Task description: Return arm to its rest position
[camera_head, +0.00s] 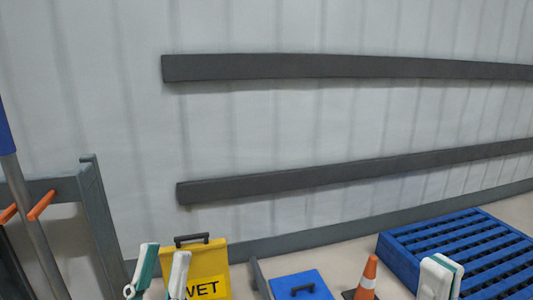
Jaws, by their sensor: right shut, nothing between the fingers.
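My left gripper (160,270) is at the bottom edge, left of centre. Its two white and teal fingers stand apart, with nothing visible between them. The gripper is in front of the yellow sign's left edge. My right gripper (440,277) is at the bottom right, with its fingers together and nothing held. It overlaps the near left part of the blue pallet in the picture. The rest of both arms is out of view below.
A yellow wet-floor sign (207,262), a blue box with a dark handle (284,283), an orange cone (369,272) and a blue slatted pallet (470,240) stand on the floor. A grey rack (92,210) with orange hooks is at left. Two dark rails (300,66) line the wall.

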